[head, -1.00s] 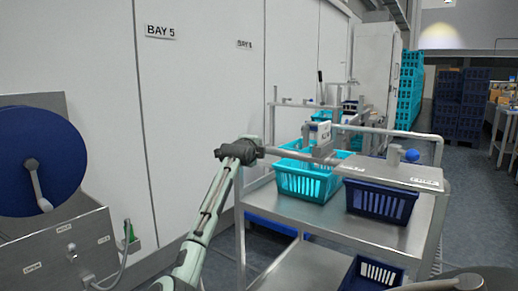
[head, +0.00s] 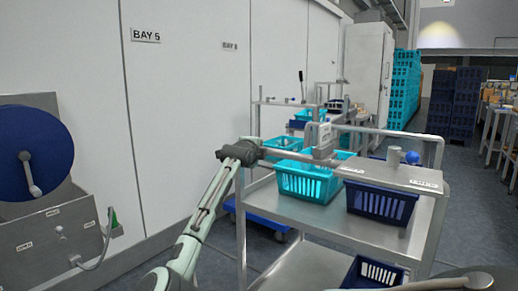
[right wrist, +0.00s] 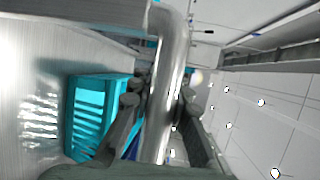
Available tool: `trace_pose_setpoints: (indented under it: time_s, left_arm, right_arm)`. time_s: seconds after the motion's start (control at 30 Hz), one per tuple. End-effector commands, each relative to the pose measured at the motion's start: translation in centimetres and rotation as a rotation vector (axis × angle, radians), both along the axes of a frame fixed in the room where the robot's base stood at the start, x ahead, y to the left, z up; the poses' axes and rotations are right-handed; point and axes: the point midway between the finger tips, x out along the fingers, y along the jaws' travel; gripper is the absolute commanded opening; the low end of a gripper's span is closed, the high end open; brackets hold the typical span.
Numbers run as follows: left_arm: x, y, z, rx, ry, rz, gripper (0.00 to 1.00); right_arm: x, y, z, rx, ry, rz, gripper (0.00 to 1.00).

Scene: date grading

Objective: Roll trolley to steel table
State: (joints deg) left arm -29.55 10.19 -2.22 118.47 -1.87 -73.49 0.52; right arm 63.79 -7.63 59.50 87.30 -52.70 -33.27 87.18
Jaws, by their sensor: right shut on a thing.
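The steel trolley (head: 335,215) stands in the middle of the head view. On its top shelf are a teal basket (head: 308,184) and a dark blue basket (head: 380,204), with a flat grey plate (head: 385,173) over the blue one. My right gripper (head: 255,152) is at the trolley's upper left corner, shut on its handle bar. In the right wrist view the fingers (right wrist: 155,105) straddle the shiny tube (right wrist: 168,70), with the teal basket (right wrist: 95,110) beside it. My left gripper is not in view. Tables (head: 500,112) stand far right; I cannot tell which is the steel table.
A steel machine with a blue reel (head: 28,155) stands at the left. A white wall marked BAY 5 (head: 145,35) runs along the left. A blue dolly (head: 260,218) sits beyond the trolley. Teal crates (head: 402,90) are stacked behind. Floor is open at right.

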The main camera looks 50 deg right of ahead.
Motion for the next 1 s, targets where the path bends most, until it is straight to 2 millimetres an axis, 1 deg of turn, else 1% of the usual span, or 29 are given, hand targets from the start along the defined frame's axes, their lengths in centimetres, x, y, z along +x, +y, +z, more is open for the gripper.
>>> trace_pose_setpoints:
  time_s: [0.13, 0.47, 0.5, 0.67, 1.0]
  left_arm:
    - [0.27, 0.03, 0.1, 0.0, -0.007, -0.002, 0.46]
    - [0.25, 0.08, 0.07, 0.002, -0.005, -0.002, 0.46]
    - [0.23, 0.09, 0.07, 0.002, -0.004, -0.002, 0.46]
    - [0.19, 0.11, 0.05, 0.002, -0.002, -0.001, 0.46]
    - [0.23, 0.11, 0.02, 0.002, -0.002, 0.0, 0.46]
  right_arm:
    - [0.0, -0.02, 0.09, -0.002, -0.001, 0.0, 0.0]
    - [-0.01, -0.03, 0.12, -0.002, -0.001, 0.0, 0.0]
    - [-0.01, -0.03, 0.12, -0.002, -0.001, 0.0, 0.2]
    - [0.0, -0.02, 0.11, -0.002, -0.001, 0.0, 0.39]
    - [-0.09, 0.28, 0.14, -0.001, -0.002, 0.001, 0.39]
